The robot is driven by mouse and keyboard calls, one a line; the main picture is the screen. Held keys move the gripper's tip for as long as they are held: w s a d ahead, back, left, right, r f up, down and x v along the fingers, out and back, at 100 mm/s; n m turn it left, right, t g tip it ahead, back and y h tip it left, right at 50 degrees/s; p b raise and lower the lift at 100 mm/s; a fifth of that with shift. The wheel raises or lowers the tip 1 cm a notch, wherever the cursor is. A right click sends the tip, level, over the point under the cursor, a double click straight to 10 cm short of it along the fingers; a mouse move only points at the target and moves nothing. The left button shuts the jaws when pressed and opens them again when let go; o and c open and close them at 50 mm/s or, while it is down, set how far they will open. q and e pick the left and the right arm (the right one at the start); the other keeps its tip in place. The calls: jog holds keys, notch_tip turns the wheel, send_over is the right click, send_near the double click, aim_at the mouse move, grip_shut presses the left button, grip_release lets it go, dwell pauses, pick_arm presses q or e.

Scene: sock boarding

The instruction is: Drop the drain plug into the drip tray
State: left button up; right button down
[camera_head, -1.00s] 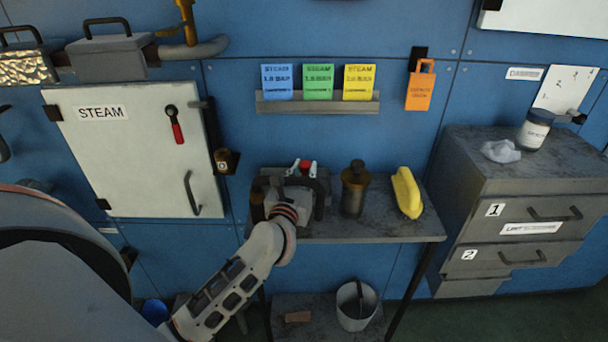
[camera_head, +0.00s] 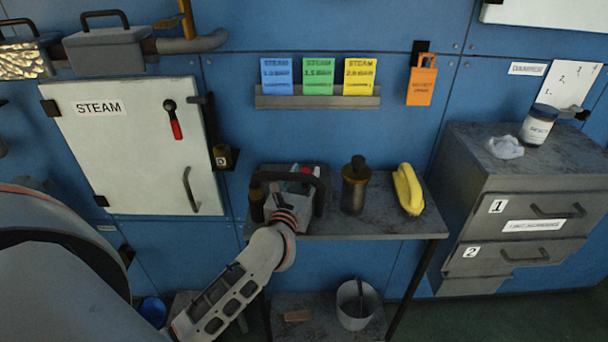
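My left arm reaches up from the lower left to the grey wall table. My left gripper (camera_head: 294,186) is over the table's left part, among dark and grey parts with small red and teal bits. My wrist and a dark curved bar hide its fingertips, so I cannot tell whether it is open or holds anything. I cannot make out the drain plug. I cannot pick out the drip tray for certain; a dark flat surface shows behind the gripper. My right gripper is not in view.
On the table (camera_head: 385,222) stand a brown bottle (camera_head: 354,190) and a yellow object (camera_head: 407,190). A grey bucket (camera_head: 356,306) and a brown block (camera_head: 297,316) are below. A drawer cabinet (camera_head: 515,180) stands right. A blue bucket (camera_head: 153,310) is lower left.

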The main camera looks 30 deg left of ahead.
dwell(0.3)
pick_arm(q)
jog(key=shift+r, duration=0.25)
jog(key=shift+r+p, duration=0.45)
jog(key=shift+p, duration=0.05)
jog(key=b+v, duration=0.1)
jog(key=v, duration=0.9)
jog(key=shift+s+d+f, duration=0.1)
jog(key=shift+s+f, duration=0.05)
jog(key=shift+s, duration=0.2)
jog(key=shift+s+d, duration=0.2)
jog(key=shift+s, duration=0.4)
